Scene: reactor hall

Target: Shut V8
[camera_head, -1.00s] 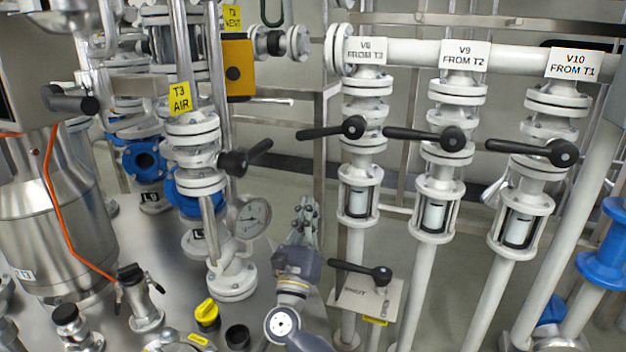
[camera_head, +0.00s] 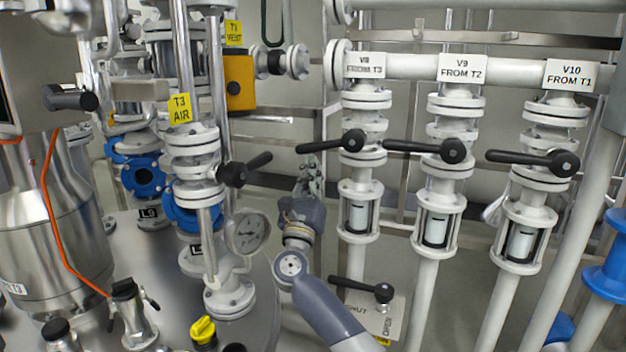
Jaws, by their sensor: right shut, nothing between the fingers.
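The V8 valve (camera_head: 365,122) is on the white pipe under the label "V8 FROM T3" (camera_head: 365,66). Its black lever handle (camera_head: 325,146) lies roughly level and points left from its round hub, across the pipe. My right gripper (camera_head: 308,162) is shut and empty, just below the outer part of that lever in the picture. I cannot tell whether the fingertips touch it. My right arm comes up from the bottom. My left gripper is out of view.
Valves V9 (camera_head: 450,150) and V10 (camera_head: 560,162) stand to the right with similar levers pointing left. A lever with a sign plate (camera_head: 388,315) is below V8. The T3 AIR valve (camera_head: 232,175) and a gauge (camera_head: 248,234) stand left of my gripper.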

